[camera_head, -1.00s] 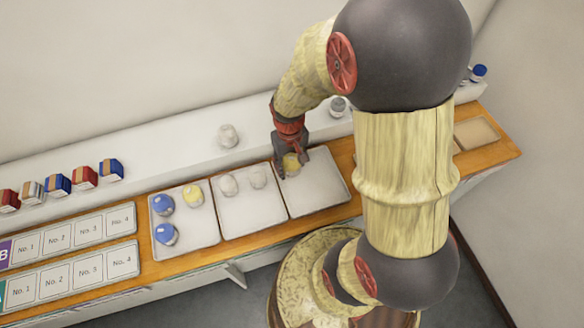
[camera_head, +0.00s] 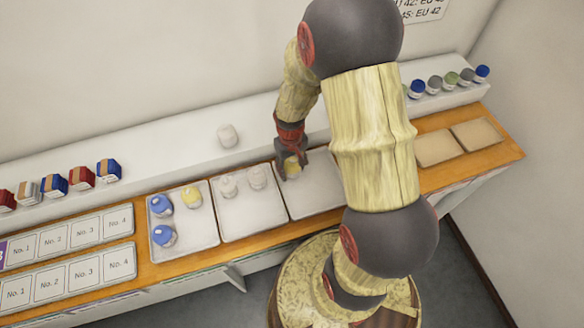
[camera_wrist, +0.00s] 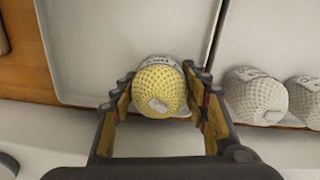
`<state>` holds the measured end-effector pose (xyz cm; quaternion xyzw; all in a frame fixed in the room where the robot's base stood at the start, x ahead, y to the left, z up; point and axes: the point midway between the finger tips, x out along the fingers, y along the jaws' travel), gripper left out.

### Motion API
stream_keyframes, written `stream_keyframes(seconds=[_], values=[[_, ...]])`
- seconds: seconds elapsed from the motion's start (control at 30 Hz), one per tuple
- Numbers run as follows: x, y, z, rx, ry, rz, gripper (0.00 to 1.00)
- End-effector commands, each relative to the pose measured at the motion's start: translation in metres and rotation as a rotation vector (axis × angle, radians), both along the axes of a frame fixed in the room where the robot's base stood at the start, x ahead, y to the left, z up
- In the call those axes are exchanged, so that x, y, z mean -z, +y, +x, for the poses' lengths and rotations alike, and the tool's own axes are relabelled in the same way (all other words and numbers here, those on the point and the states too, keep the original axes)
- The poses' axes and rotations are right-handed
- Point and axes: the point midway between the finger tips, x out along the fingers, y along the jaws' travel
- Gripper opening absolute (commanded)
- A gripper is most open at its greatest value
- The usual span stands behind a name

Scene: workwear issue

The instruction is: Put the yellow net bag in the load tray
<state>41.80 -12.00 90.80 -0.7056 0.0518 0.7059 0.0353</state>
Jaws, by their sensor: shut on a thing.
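The yellow net bag (camera_head: 291,167) is a small round netted bundle with a pale tag. It is between the fingers of my gripper (camera_head: 289,172), at the back left corner of the empty pale right-hand tray (camera_head: 322,199). In the wrist view my gripper (camera_wrist: 160,98) has a finger on each side of the yellow net bag (camera_wrist: 158,88), shut on it. The bag overlaps the edge of the tray (camera_wrist: 130,35) there; I cannot tell whether it touches the tray. No label shows which tray is the load tray. Another yellow bag (camera_head: 193,197) lies in the left tray.
The left tray (camera_head: 193,239) also holds blue bags (camera_head: 163,236). The middle tray (camera_head: 248,217) holds two white net bags (camera_wrist: 256,96). A white bag (camera_head: 227,136) stands on the ledge behind. Two tan trays (camera_head: 437,149) are right.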

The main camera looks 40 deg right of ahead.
Motion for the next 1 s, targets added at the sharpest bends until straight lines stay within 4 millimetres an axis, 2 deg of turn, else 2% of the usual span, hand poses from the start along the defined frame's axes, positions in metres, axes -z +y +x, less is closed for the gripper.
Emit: stream_keyframes(seconds=[0.13, 0.17, 0.27, 0.67, 0.77, 1.0], values=[[0.004, 0.000, 0.000, 0.000, 0.000, 0.000, 0.19], [0.004, 0.000, 0.000, 0.000, 0.000, 0.000, 0.46], [0.003, 0.000, 0.000, 0.000, 0.001, 0.000, 0.52], [-0.003, 0.000, 0.000, 0.000, 0.000, 0.000, 0.53], [-0.015, 0.000, 0.000, 0.000, -0.001, 0.000, 0.53], [-0.065, 0.002, 0.001, 0.000, -0.003, 0.000, 0.53]])
